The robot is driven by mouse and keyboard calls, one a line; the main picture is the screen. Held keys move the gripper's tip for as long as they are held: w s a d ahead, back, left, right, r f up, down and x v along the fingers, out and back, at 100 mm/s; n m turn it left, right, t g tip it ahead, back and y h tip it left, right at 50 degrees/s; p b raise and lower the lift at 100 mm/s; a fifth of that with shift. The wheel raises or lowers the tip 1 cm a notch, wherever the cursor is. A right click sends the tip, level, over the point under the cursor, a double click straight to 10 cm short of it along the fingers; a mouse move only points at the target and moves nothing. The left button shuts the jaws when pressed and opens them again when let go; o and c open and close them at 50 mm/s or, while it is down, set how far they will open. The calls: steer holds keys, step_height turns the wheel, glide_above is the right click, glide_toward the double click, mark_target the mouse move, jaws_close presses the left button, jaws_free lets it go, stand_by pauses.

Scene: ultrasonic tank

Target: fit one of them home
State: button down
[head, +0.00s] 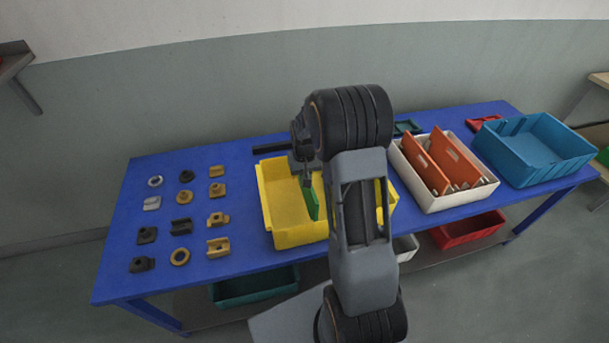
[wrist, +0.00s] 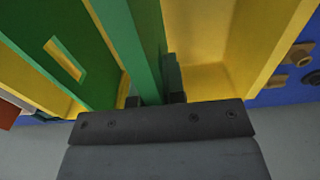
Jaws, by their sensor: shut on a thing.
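My gripper (head: 306,180) is shut on a green divider panel (head: 312,203), held upright by its top edge over the yellow bin (head: 298,236). In the wrist view my gripper (wrist: 158,99) has its two dark fingertips on either side of the green panel (wrist: 135,42). The panel's lower part is down within the yellow bin (wrist: 205,82), but I cannot tell whether it touches the floor or sits in a slot. Another green panel (wrist: 28,75) with a rectangular opening stands to the left in the wrist view. My arm hides the bin's right part in the head view.
A white bin (head: 455,196) with orange dividers (head: 425,165) and a blue bin (head: 535,150) stand on the right of the blue table (head: 120,272). Several small black, grey and yellow parts (head: 180,257) lie on the left. Bins sit on the shelf below.

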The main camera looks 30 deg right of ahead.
steer(key=shift+f+b, duration=2)
steer(key=shift+f, duration=0.85)
steer(key=c, duration=1.1)
jaws_free()
steer(key=shift+r, duration=0.1)
step_height(320, 180, up, 14)
steer(key=shift+f, duration=0.15)
steer(key=shift+w, duration=0.1)
steer(key=s+f, duration=0.1)
steer(key=s+a+f, duration=0.1)
steer(key=s, duration=0.1)
steer(key=shift+s+a+r+n+t+p, duration=0.15)
steer(key=shift+s+a+r+n+t, duration=0.4)
steer(key=shift+s+a+r, duration=1.45)
steer(key=shift+s+a+r+n+t+p, duration=0.1)
steer(key=shift+s+a+r+n+t, duration=0.5)
steer(key=shift+s, duration=2.65)
steer(key=shift+s+a+r+n+t+p, duration=0.15)
steer(key=shift+s+a+r+t, duration=0.6)
steer(key=shift+s+a, duration=1.6)
